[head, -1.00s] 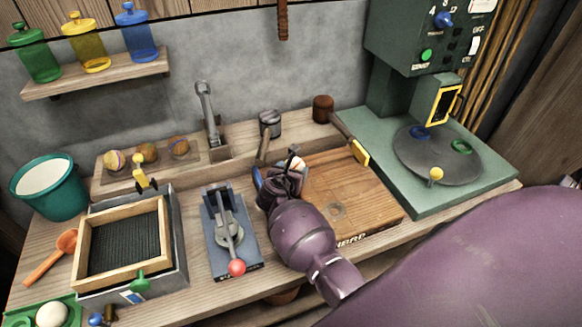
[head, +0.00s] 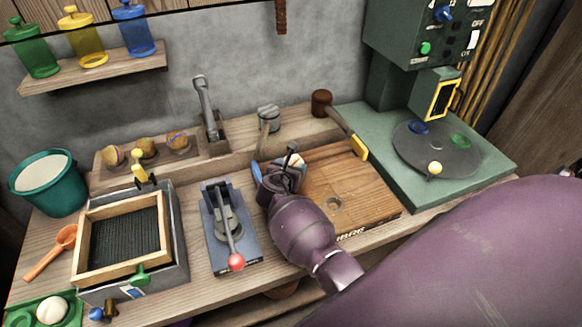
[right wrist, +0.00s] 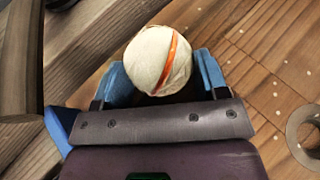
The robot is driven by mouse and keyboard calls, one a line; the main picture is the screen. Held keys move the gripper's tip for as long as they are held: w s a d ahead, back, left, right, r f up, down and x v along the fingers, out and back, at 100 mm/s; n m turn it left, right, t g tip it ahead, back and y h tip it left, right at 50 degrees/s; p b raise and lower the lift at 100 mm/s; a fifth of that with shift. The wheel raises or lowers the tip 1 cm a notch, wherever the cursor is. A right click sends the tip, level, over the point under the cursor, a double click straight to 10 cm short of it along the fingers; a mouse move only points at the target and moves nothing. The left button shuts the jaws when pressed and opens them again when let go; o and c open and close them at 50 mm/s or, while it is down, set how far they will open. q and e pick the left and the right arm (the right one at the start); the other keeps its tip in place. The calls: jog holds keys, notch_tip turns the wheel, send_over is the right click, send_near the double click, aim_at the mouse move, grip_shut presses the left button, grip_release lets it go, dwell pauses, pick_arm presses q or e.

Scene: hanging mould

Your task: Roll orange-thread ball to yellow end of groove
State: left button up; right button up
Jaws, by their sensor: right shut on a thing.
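The cream ball with an orange thread line (right wrist: 152,66) sits between the blue fingers of my right gripper (right wrist: 163,78) in the right wrist view. In the head view the ball (head: 293,160) shows only partly behind my right gripper (head: 283,172), at the left side of the wooden board (head: 357,182). The right gripper is shut on the ball. I cannot make out the groove clearly. My left gripper is not in view.
A blue-grey lever device (head: 231,230) stands left of my right arm. The green machine base (head: 400,190) lies right.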

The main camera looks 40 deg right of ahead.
jog(key=o, duration=1.1)
pick_arm(q)
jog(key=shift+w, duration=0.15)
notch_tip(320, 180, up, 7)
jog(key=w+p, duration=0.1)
jog(key=p, duration=0.4)
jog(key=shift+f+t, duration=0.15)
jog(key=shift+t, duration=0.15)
pick_arm(e)
jog(key=shift+r, duration=10)
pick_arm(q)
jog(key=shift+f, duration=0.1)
